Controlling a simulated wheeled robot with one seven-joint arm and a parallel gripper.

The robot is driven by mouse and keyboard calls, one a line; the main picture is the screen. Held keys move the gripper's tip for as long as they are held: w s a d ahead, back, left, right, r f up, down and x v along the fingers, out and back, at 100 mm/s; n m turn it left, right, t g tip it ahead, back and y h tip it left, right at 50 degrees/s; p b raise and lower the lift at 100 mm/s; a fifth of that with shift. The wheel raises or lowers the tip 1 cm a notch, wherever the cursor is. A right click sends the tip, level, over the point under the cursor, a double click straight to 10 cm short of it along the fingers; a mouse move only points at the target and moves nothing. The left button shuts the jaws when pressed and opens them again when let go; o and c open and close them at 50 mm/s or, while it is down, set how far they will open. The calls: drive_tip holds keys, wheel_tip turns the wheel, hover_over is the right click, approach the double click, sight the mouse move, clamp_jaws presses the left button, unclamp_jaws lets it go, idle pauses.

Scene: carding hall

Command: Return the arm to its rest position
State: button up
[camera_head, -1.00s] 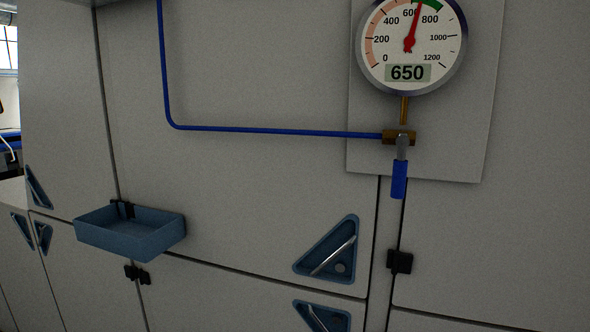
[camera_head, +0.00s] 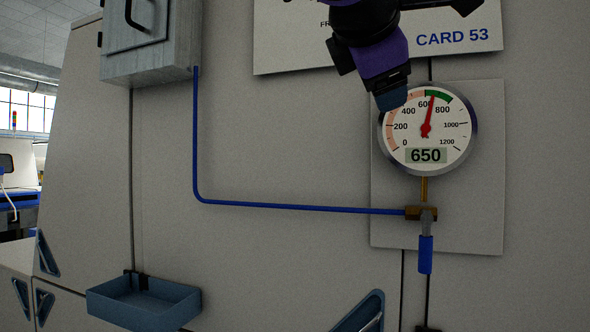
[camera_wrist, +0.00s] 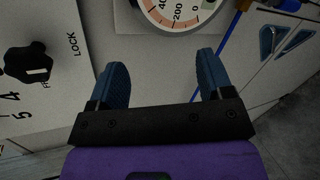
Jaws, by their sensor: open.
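My gripper (camera_wrist: 161,78) is open and empty in the wrist view, its two blue fingers well apart with nothing between them. In the head view my purple and black arm comes down from the top edge, and the blue end of my gripper (camera_head: 391,97) overlaps the upper left rim of the round pressure gauge (camera_head: 425,142). I cannot tell whether it touches the gauge. The gauge also shows upside down in the wrist view (camera_wrist: 178,12), beyond the fingertips. Its digital display reads 650, and its red needle points near the green band.
A valve with a blue lever (camera_head: 425,254) hangs below the gauge, joined to a blue pipe (camera_head: 300,207). A blue tray (camera_head: 145,308) is on the panel at lower left. A grey box (camera_head: 150,45) is at upper left. A black knob (camera_wrist: 27,62) sits left in the wrist view.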

drive_tip(key=s+d+f+m+g+y, duration=0.25)
drive_tip(key=d+f+m+g, duration=0.4)
drive_tip(key=d+f, duration=0.85)
drive_tip(key=s+d+f+m+y, duration=0.2)
drive_tip(key=s+f+m, duration=0.2)
drive_tip(key=f, duration=0.4)
drive_tip(key=s+d+f+m+y, duration=0.1)
drive_tip(key=s+d+f+m, duration=0.1)
drive_tip(key=s+f+m, duration=0.3)
wheel_tip(320, 180, down, 5)
drive_tip(key=shift+r+m+g+y, duration=0.2)
drive_tip(key=shift+m+g+y, duration=0.15)
drive_tip(key=shift+m, duration=0.5)
